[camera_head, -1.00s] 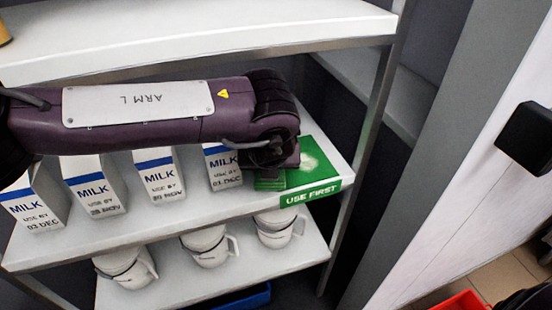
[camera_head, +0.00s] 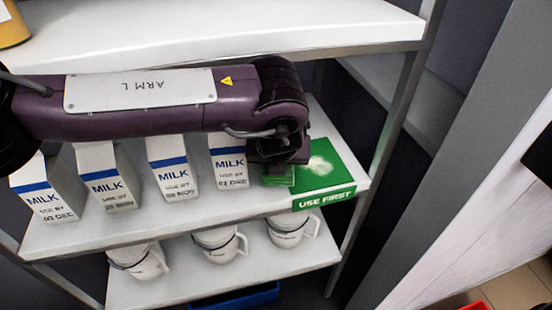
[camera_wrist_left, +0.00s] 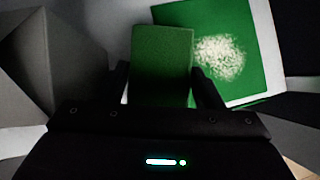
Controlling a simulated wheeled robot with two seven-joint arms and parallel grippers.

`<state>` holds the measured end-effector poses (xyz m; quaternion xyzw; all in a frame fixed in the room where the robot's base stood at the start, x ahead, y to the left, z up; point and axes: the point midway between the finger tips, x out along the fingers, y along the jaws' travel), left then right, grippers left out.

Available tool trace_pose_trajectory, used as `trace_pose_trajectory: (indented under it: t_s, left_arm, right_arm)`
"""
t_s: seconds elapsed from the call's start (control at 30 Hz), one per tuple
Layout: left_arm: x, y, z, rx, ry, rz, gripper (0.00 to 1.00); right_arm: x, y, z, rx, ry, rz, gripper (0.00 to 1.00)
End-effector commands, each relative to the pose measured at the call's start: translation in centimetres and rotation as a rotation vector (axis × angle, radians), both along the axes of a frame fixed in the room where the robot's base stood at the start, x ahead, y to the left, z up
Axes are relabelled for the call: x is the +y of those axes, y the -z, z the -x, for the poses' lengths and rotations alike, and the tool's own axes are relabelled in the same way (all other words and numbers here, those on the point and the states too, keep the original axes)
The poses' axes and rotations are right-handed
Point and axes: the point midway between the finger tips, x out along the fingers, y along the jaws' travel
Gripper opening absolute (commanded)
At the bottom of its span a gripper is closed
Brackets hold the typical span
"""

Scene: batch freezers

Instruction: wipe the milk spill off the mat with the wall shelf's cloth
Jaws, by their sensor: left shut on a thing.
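The green mat (camera_head: 331,178) lies at the right end of the middle shelf, above a "USE FIRST" label. It also shows in the left wrist view (camera_wrist_left: 178,14). A whitish milk spill (camera_head: 319,166) is on it, and the spill shows as a speckled patch in the left wrist view (camera_wrist_left: 220,57). My left gripper (camera_head: 281,172) is at the mat's left edge. It is shut on a green cloth (camera_wrist_left: 162,55), held between its fingers just left of the spill. In the head view the cloth (camera_head: 279,180) is mostly hidden behind the gripper. My right gripper is not in view.
Several milk cartons (camera_head: 174,168) stand in a row on the middle shelf (camera_head: 150,222), left of my gripper, the nearest one (camera_head: 229,162) close beside it. White mugs (camera_head: 218,245) stand on the shelf below. The upper shelf (camera_head: 220,38) is above my arm.

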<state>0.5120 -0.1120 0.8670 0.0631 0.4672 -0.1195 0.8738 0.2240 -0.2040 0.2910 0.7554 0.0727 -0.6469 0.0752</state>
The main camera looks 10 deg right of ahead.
Motion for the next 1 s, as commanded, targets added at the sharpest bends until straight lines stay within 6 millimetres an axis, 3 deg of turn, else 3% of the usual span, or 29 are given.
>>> trace_pose_trajectory:
  t_s: [0.23,0.63,1.0]
  left_arm:
    - [0.0,-2.0,0.0,0.0,-0.001,0.0,0.35]
    - [0.0,-2.7,0.0,-0.001,-0.001,0.001,0.35]
    - [0.1,-5.5,0.0,0.0,-0.002,0.001,0.35]
  right_arm:
    - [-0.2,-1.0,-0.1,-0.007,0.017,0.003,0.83]
    - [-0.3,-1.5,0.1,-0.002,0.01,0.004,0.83]
    - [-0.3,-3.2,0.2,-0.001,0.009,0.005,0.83]
